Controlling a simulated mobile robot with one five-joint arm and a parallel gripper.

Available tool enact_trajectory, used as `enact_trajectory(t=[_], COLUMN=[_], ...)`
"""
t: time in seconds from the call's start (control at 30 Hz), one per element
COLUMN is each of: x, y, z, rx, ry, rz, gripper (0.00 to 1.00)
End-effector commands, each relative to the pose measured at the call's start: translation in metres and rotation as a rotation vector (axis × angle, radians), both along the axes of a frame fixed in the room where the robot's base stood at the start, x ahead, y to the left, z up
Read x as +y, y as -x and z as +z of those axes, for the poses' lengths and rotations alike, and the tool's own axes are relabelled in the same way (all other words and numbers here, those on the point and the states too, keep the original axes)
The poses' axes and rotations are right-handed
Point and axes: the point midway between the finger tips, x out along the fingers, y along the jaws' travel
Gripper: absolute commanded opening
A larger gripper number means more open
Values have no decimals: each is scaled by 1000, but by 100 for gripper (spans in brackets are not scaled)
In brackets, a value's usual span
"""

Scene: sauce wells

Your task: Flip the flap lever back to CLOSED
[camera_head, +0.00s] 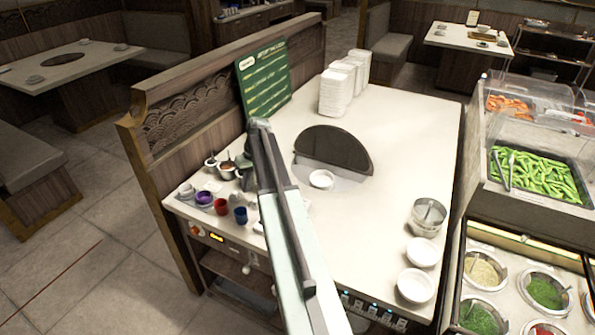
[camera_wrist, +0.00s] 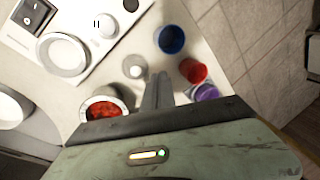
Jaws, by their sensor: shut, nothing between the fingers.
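A dark half-round flap (camera_head: 335,148) stands upright over the round opening in the pale table, behind a small white bowl (camera_head: 321,179). I cannot clearly make out the flap lever or any CLOSED marking. A pale knob on a stem (camera_head: 247,268) sticks out below the table's front panel; I cannot tell whether it is the lever. My gripper (camera_wrist: 158,88) is shut and empty, above the cups and sauce bowl in the wrist view. In the head view my arm hides part of the table, and the fingertips cannot be made out.
Blue (camera_wrist: 170,38), red (camera_wrist: 193,70) and purple (camera_wrist: 203,92) cups stand near a bowl of red sauce (camera_wrist: 105,108). A pale panel (camera_wrist: 85,30) with a switch and dials lies beside them. White stacks (camera_head: 338,88) and a green board (camera_head: 264,78) stand at the back.

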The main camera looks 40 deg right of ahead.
Motion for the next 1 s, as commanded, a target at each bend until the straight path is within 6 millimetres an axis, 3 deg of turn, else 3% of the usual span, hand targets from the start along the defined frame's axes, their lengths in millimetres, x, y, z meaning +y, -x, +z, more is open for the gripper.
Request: enact_trajectory(t=[0.03, 0.13, 0.2, 0.3, 0.4, 0.5, 1.0], x=[68, 192, 265, 323, 340, 339, 334], y=[0, 18, 48, 95, 127, 143, 144], z=[-16, -34, -45, -54, -56, -56, -55], rx=[11, 34, 50, 68, 79, 85, 92], ry=[13, 58, 100, 162, 210, 240, 253], rz=[75, 208, 281, 317, 295, 248, 195], gripper=[0, 0, 0, 0, 0, 0, 0])
